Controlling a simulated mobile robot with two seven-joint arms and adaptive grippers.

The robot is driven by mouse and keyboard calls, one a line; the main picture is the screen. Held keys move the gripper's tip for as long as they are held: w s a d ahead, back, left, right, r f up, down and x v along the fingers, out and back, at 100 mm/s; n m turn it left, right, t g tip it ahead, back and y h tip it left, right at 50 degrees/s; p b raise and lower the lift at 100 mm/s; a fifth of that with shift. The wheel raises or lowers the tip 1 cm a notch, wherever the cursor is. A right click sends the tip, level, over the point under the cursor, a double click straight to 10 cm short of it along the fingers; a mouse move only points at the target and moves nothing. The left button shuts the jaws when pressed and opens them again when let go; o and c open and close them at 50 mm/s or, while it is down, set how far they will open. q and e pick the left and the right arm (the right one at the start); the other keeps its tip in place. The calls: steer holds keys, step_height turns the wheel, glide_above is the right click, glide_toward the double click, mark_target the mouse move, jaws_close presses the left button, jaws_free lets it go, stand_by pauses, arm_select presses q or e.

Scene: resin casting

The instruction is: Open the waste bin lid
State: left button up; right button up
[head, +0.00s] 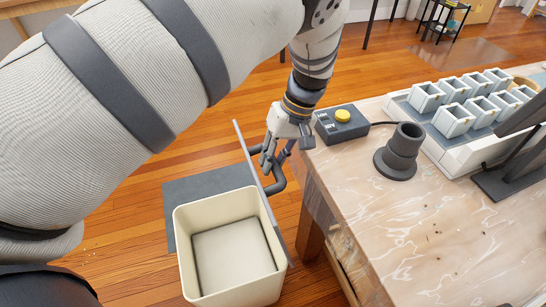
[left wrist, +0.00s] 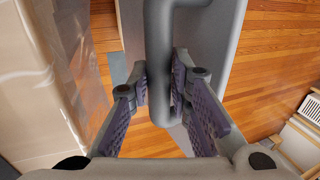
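The cream waste bin (head: 225,290) stands on the floor left of the workbench, its inside in view. Its thin grey lid (head: 243,150) stands upright at the bin's right side, seen nearly edge-on; it also shows in the left wrist view (left wrist: 225,35). A dark grey bar handle (head: 277,180) sticks out from the lid on the bench side. My left gripper (head: 268,160) is at this handle. My right gripper is not in view.
The wooden workbench (head: 420,240) is close to the right of the lid. On it are a box with a yellow button (head: 328,127), a dark stepped cup (head: 397,158) and a tray of white moulds (head: 435,138). A grey mat (head: 185,198) lies behind the bin.

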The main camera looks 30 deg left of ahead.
arm_select(q)
steer(key=o, duration=0.3)
steer(key=shift+s+f, duration=0.1)
steer(key=shift+f, duration=0.15)
steer(key=shift+o, duration=0.2)
steer(key=shift+r, duration=0.1)
steer(key=shift+r, duration=0.1)
steer(key=v, duration=1.2)
